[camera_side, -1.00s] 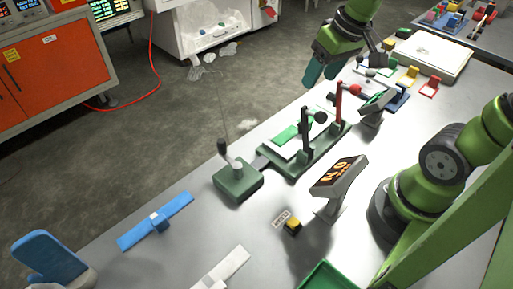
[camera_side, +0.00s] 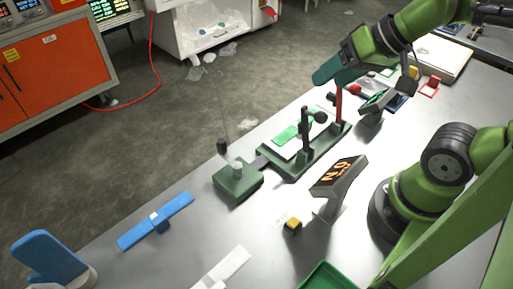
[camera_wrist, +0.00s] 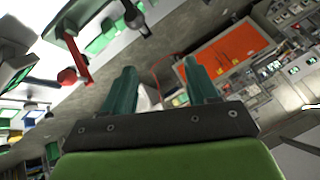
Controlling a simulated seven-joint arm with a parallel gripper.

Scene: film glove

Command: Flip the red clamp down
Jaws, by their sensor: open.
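The red clamp (camera_side: 338,104) stands upright at the far end of a green fixture (camera_side: 320,155), with a red knob (camera_side: 354,89) to its right. In the wrist view the red clamp (camera_wrist: 76,58) is at the left, outside my fingers. A dark clamp (camera_side: 305,132) with a black knob stands upright nearer on the same fixture. A white plate with a green piece (camera_side: 288,134) lies beside the clamps. My gripper (camera_side: 325,74) is above and to the left of the red clamp. Its teal fingers (camera_wrist: 160,72) are apart with nothing between them.
A display on a stand (camera_side: 338,174) is right of the fixture, and a smaller one (camera_side: 374,103) stands close to the red clamp. A green box with a lever (camera_side: 237,182) is at the fixture's near end. The floor beyond the table edge is open.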

